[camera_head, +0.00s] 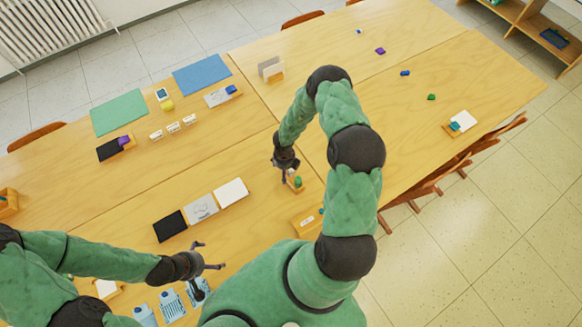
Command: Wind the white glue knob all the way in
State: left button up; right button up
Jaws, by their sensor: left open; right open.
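I cannot make out a white glue knob for certain in the head view. My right gripper (286,172) points down over the table, open. A small wooden block with a green top (297,182) stands right at its fingertips; whether they touch it I cannot tell. A wooden block with a pale label (307,219) sits nearer to me, partly hidden by my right arm. My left gripper (211,266) is open and empty above the front of the table, near several blue-and-white items (171,305).
Black, grey and white cards (202,208) lie left of my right gripper. Green (118,112) and blue (201,74) mats lie farther back, with small white-labelled blocks (173,127) nearby. Small coloured blocks (405,73) are scattered on the far right tables. Chairs (420,188) line the right edge.

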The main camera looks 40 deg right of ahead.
jog(key=shift+r, duration=0.1)
dwell(0.6)
notch_tip(320, 180, up, 6)
jog(key=p, duration=0.5)
dwell(0.5)
jog(key=shift+s, duration=0.1)
dwell(0.4)
